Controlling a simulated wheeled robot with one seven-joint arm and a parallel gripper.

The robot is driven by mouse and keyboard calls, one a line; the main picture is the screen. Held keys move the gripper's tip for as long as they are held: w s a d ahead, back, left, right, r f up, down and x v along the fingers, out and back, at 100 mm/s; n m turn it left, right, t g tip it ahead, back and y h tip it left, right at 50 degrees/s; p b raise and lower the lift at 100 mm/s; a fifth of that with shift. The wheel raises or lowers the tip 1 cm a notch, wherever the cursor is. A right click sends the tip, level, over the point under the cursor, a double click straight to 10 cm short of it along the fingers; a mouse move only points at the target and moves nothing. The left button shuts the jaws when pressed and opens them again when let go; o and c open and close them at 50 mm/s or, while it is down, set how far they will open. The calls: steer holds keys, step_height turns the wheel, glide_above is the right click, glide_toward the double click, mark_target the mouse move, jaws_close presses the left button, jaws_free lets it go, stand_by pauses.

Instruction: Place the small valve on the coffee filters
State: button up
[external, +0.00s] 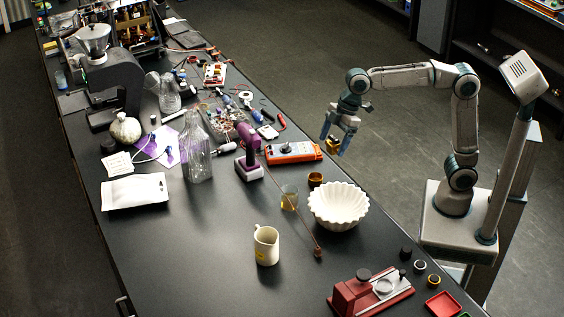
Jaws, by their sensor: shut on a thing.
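My gripper (338,141) is shut on a small brass-coloured piece (333,146), which looks like the small valve. It is held in the air above the table's right edge, behind the filters in the picture. The coffee filters (338,206) are a white fluted stack, open side up, on the black table. The held piece is well above and apart from them. Its details are too small to make out.
A small brown cup (315,180) and a glass beaker (289,197) stand left of the filters. An orange meter (293,152) lies behind them. A cream mug (266,245) and a red device (370,292) are nearer. The black table (200,255) is clear at front left.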

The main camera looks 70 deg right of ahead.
steer(key=s+d, duration=0.2)
steer(key=s, duration=0.2)
glide_above(334, 203)
steer(key=s+d, duration=0.1)
step_height(334, 203, down, 8)
steer(key=shift+s+d+r, duration=0.1)
steer(key=shift+s+r, duration=0.05)
steer(key=shift+r, duration=0.05)
steer(key=shift+f, duration=2.05)
steer(key=shift+f, duration=0.1)
steer(key=shift+f, duration=0.15)
steer(key=o, duration=1)
steer(key=shift+o, duration=0.2)
